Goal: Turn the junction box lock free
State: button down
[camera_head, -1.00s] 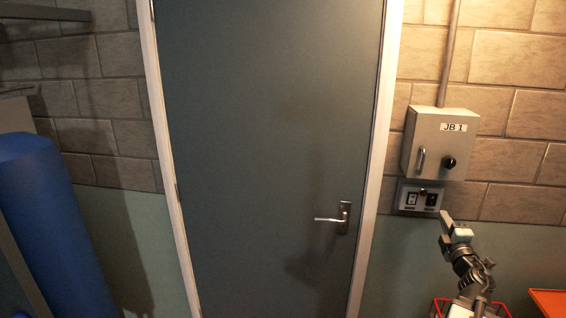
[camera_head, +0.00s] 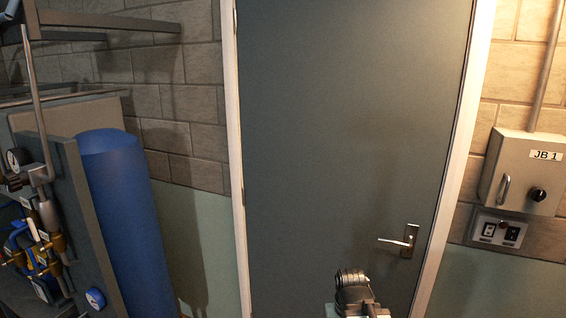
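The junction box (camera_head: 520,172), a pale grey wall box labelled JB 1, hangs on the brick wall at the right, beside the door frame. Its lock, a round black knob (camera_head: 538,194), is at the lower right of its front cover. A bar handle (camera_head: 503,189) is at the cover's left. The box looks shut. My arm shows at the bottom, in front of the door, left of and below the box and well apart from it. My gripper's fingertips cannot be made out, so whether it is open is unclear.
A grey door (camera_head: 345,120) with a lever handle (camera_head: 398,242) fills the middle. A switch panel (camera_head: 498,230) sits under the box. At the left stand a blue cylinder (camera_head: 125,220) and a panel with gauges, pipes and valves (camera_head: 35,225).

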aim_at(537, 193)
jog(key=z, duration=1.25)
